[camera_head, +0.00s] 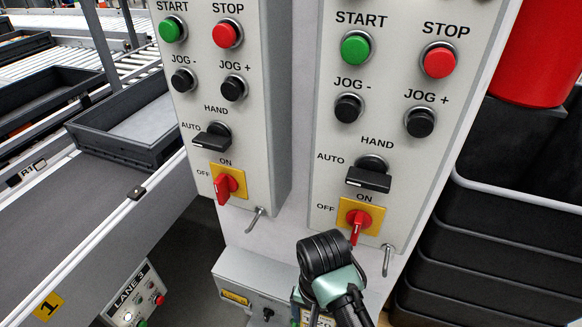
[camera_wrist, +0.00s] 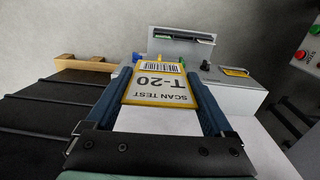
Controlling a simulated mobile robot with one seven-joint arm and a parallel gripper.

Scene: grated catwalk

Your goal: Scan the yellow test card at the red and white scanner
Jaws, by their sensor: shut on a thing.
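In the head view my arm covers most of the gripper, and only a small part of the card (camera_head: 316,318) shows at the bottom edge. No red and white scanner can be made out in either view. Small blue, yellow and green parts show just behind the card's far end in the wrist view.
A grey box (camera_wrist: 238,92) with a dark slot, black knob and yellow label lies beyond the card. Two control panels (camera_head: 400,75) stand behind my arm. A conveyor with a dark tray (camera_head: 122,152) is at left, black crates (camera_head: 478,250) at right.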

